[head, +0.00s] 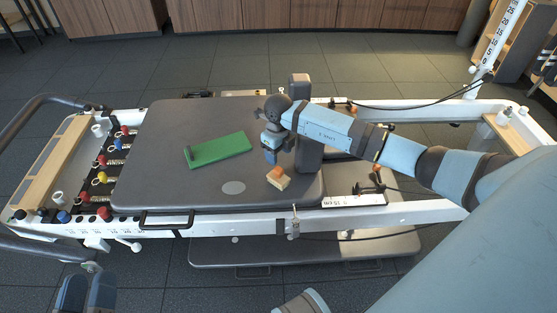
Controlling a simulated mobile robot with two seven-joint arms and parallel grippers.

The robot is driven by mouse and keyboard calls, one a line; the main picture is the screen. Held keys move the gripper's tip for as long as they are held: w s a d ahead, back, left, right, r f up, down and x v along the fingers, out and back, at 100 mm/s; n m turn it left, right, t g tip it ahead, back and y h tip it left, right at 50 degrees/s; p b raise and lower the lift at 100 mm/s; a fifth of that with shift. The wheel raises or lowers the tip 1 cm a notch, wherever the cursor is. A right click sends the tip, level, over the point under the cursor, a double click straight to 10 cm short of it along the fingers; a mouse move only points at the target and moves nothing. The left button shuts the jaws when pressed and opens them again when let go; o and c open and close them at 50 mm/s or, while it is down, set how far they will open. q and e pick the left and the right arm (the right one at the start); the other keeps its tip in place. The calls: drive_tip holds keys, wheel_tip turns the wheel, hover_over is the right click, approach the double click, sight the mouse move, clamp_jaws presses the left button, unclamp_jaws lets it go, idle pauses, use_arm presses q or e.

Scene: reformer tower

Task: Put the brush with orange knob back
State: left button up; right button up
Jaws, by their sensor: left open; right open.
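The brush with the orange knob (278,178) sits on the dark padded carriage (180,120) near its front right part. It has an orange top and a pale lower part. My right gripper (271,156) points down just behind and slightly left of the brush, open, with no object visible in it. Whether its fingertips touch the carriage cannot be told. My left gripper (86,292) is at the bottom left, open and empty, in front of the reformer and away from the brush.
A green flat piece (225,149) with a raised dark green end lies on the carriage. A dark upright shoulder block (309,150) stands right of my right gripper. Springs with coloured ends (103,177) are at the left. A small white bottle (504,116) stands on the right end.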

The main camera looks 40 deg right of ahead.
sight(278, 169)
drive_tip(key=s+a+r+y, duration=0.2)
drive_tip(key=s+a+y, duration=0.2)
drive_tip(key=a, duration=0.4)
drive_tip(key=s+a+r+y, duration=0.2)
drive_tip(key=s+a+y, duration=0.2)
drive_tip(key=a, duration=0.4)
drive_tip(key=s+a+r+y, duration=0.2)
drive_tip(key=s+a+y, duration=0.15)
drive_tip(key=a, duration=0.45)
drive_tip(key=s+a+r+m+t+y, duration=0.1)
drive_tip(key=s+a+r+m+y, duration=0.15)
drive_tip(key=r+y, duration=0.2)
drive_tip(key=s+a+r+m+t+y, duration=0.1)
drive_tip(key=s+a+r+m+y, duration=0.15)
drive_tip(key=a+r, duration=0.2)
use_arm(q)
drive_tip(key=shift+a+r+t+p, duration=0.1)
drive_tip(key=shift+r+t+p, duration=0.3)
drive_tip(key=shift+r, duration=0.5)
use_arm(e)
drive_tip(key=s+d+r+m+t+h, duration=0.3)
drive_tip(key=m+t, duration=0.4)
drive_tip(key=m, duration=0.8)
drive_tip(key=s+d+r+m+t+h, duration=0.3)
drive_tip(key=m+t+h, duration=0.3)
drive_tip(key=m, duration=0.9)
drive_tip(key=shift+s+r+t, duration=0.3)
drive_tip(key=shift+r+t, duration=0.45)
drive_tip(key=shift+t, duration=0.45)
